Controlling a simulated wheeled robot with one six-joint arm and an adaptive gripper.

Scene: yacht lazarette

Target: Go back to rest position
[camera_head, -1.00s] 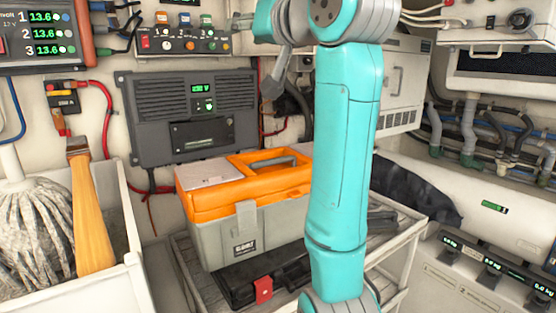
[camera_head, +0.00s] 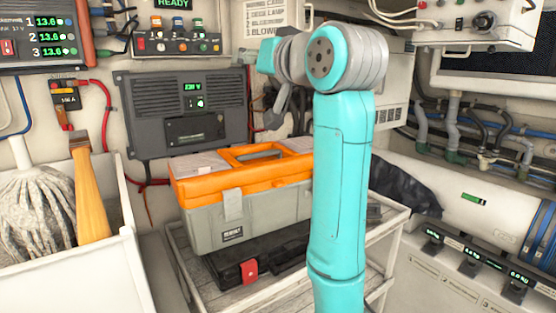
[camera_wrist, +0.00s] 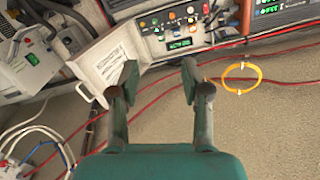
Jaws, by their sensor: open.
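My gripper (camera_wrist: 160,82) is open and empty in the wrist view, its two dark fingers apart at the left and right of centre. Beyond the gap are a beige wall, red cables and a control panel. In the head view my gripper (camera_head: 276,105) shows partly at the left of my raised turquoise arm, its grey finger pointing down. It hangs in front of the wall, above the orange and grey toolbox (camera_head: 205,230). Nothing is held.
The toolbox and a black case (camera_head: 232,268) sit on a slatted cart (camera_head: 186,262). A white bin (camera_head: 120,262) with a mop (camera_head: 35,205) and a wooden-handled brush (camera_head: 90,195) stands left. A grey inverter (camera_head: 150,115) and the switch panel (camera_head: 205,47) are close behind my gripper.

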